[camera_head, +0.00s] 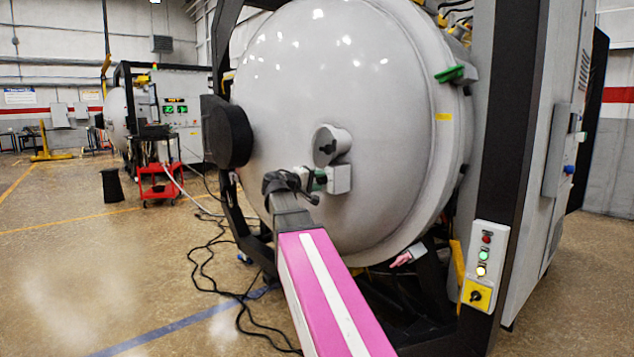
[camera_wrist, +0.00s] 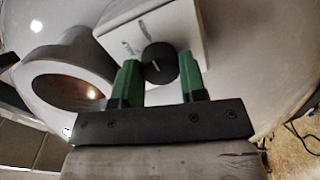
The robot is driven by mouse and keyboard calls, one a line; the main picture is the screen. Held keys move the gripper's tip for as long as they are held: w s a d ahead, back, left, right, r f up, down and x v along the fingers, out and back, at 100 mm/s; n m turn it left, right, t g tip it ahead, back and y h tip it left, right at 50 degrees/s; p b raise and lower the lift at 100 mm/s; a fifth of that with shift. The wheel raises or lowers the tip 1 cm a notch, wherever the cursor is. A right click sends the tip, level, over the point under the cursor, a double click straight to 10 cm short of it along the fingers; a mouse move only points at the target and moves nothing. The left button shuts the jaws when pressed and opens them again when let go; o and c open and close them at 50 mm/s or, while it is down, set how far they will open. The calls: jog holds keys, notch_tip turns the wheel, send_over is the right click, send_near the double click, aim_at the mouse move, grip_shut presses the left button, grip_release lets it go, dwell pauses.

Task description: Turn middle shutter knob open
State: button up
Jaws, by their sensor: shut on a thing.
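In the head view my gripper (camera_head: 317,178) is at the white box (camera_head: 340,179) on the front of the door, and the knob is mostly hidden there by the fingers and wrist.
A grey cylindrical port (camera_head: 331,143) sticks out of the big grey door (camera_head: 385,130) just above the box. A control panel (camera_head: 484,263) with lit buttons stands at the right. Black cables (camera_head: 212,262) lie on the floor at the left.

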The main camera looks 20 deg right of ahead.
jog(key=o, duration=0.9)
jog(key=shift+a, duration=0.1)
jog(key=v, duration=1)
jog(key=shift+s+a, duration=0.15)
jog(key=shift+a, duration=0.15)
